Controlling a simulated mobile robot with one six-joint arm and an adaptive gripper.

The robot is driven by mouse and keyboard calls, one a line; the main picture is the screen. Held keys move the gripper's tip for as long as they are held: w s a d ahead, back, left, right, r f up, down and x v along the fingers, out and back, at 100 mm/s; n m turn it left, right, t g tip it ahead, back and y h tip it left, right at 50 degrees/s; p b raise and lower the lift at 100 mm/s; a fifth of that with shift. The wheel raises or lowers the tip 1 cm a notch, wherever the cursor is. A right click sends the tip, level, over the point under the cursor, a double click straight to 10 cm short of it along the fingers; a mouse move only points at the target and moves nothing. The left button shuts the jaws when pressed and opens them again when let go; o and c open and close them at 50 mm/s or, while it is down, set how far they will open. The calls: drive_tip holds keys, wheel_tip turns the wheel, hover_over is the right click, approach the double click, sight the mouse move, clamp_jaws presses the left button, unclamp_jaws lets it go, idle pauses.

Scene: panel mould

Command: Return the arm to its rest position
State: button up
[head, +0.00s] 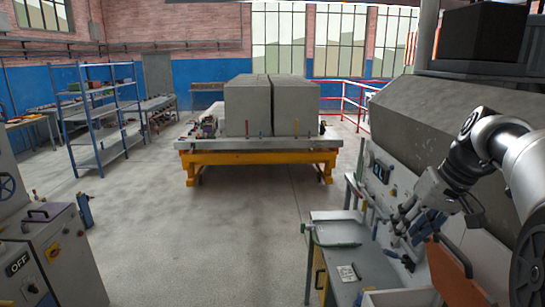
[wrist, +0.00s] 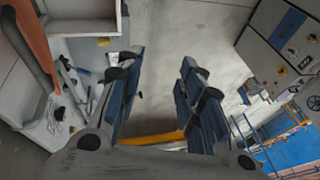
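My gripper (head: 408,232) is at the right in the head view, in front of the grey panel and above the cluttered bench. My arm reaches to it from the right edge and bends downward. In the wrist view my gripper (wrist: 160,66) shows two blue-padded fingers spread apart. Nothing is held between them; floor and a yellow bar (wrist: 158,139) show through the gap, beyond the fingers.
The workbench (head: 336,231) stands below and left of my gripper, with a green-handled tool on it. An orange board (head: 452,270) stands close below my arm. A control cabinet (head: 48,255) is at the left. The middle floor (head: 215,215) is clear; a yellow-framed table (head: 255,157) carries grey blocks behind.

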drive_tip(key=s+a+f+h+b, duration=0.2)
drive_tip(key=s+a+f+b, duration=0.6)
drive_tip(key=s+a, duration=0.55)
drive_tip(key=s+a+f+n+t+b, duration=0.1)
drive_tip(key=s+f+b, duration=0.3)
drive_tip(key=s+f, duration=0.9)
wheel_tip(320, 180, down, 2)
drive_tip(key=shift+s+a+h+b, duration=0.4)
drive_tip(key=shift+a, duration=0.05)
